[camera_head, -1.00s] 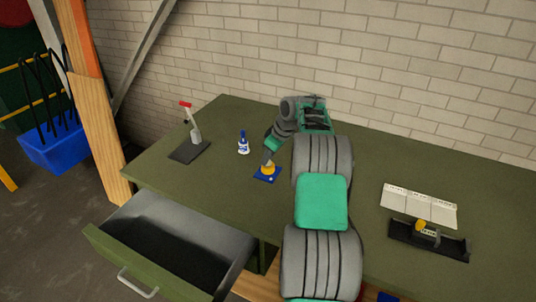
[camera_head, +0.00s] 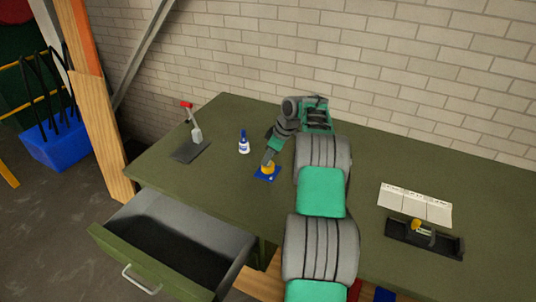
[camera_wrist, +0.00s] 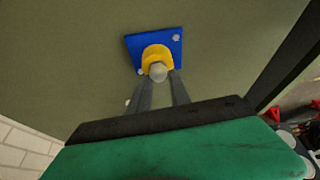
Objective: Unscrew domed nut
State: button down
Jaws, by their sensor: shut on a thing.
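The domed nut (camera_wrist: 158,72) is a small pale, rounded piece on a yellow mount (camera_wrist: 155,55), which sits on a blue base plate (camera_wrist: 135,45) with round pale spots at its corners. In the wrist view my gripper (camera_wrist: 160,80) has its two grey fingers on either side of the nut, shut on it. In the head view my gripper (camera_head: 268,158) points down at the yellow mount. The blue plate (camera_head: 267,176) lies flat on the green bench. The nut is hidden in the head view.
A blue-and-white bottle (camera_head: 244,144) and a red-handled lever device on a dark plate (camera_head: 190,150) stand to the left. A white sheet (camera_head: 415,204) and a black tray (camera_head: 425,240) with a yellow part lie at right. An open drawer (camera_head: 150,262) juts out in front.

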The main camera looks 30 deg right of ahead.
jog(key=shift+r+n+y+p, duration=0.15)
jog(key=shift+n+y+p, duration=0.25)
jog(key=shift+n+p, duration=0.85)
jog(key=shift+n+g+p, duration=0.25)
jog(key=shift+g+p, duration=0.15)
jog(key=shift+p, duration=0.35)
jog(key=c, duration=1.4)
grip_release()
